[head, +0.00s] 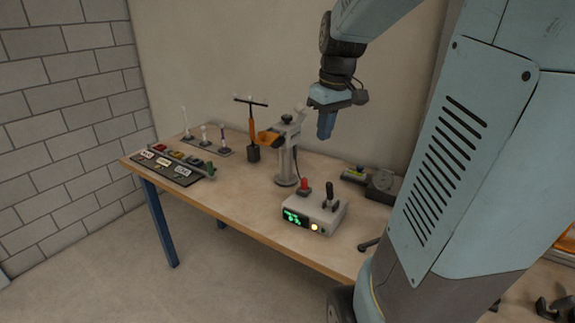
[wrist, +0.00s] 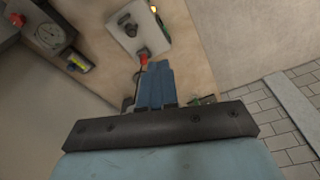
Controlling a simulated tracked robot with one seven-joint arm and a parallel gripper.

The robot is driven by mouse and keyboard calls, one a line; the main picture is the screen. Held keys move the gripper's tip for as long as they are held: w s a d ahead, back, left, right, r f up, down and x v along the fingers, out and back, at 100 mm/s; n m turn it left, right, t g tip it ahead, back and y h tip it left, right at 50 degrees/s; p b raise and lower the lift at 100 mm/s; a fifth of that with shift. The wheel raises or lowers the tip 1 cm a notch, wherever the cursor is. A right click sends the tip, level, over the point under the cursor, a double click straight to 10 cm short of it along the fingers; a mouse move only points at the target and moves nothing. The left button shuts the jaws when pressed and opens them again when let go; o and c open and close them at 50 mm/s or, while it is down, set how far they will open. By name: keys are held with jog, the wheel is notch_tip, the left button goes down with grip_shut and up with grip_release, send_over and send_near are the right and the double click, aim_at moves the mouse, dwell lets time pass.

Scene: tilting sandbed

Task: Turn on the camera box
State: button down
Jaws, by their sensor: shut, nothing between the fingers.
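The camera box (head: 318,212) is a pale box on the wooden table. Its front has a lit green display (head: 294,217) and a glowing yellow button (head: 315,227). A red knob (head: 304,187) and a black lever (head: 329,195) stand on its top. The box also shows at the top of the wrist view (wrist: 127,40), with the red knob (wrist: 143,55) just beyond my fingertips. My gripper (head: 325,134) is shut and empty, pointing down, well above the table and behind the box. It also shows in the wrist view (wrist: 158,66).
A post stand (head: 286,165) rises close behind the box. A dark gauge unit (head: 383,187) and a small yellow-and-blue item (head: 354,174) lie to the right. A dark tray with coloured parts (head: 170,168) is at the left. The table front (head: 235,205) left of the box is clear.

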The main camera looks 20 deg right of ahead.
jog(key=n+g+y, duration=0.1)
jog(key=g, duration=0.1)
send_over(330, 194)
jog(key=w+d, duration=0.1)
jog(key=d, duration=0.1)
notch_tip(330, 194, down, 4)
jog(key=w+d+f+n+y, duration=0.1)
jog(key=w+d+f+n, duration=0.15)
jog(key=d+f, duration=0.35)
jog(key=s+a+f, duration=0.1)
jog(key=a+f, duration=0.4)
jog(key=f, duration=0.4)
jog(key=shift+s+f+m+g, duration=0.25)
jog(key=shift+s+m+g, duration=0.1)
jog(key=shift+m+g, duration=0.1)
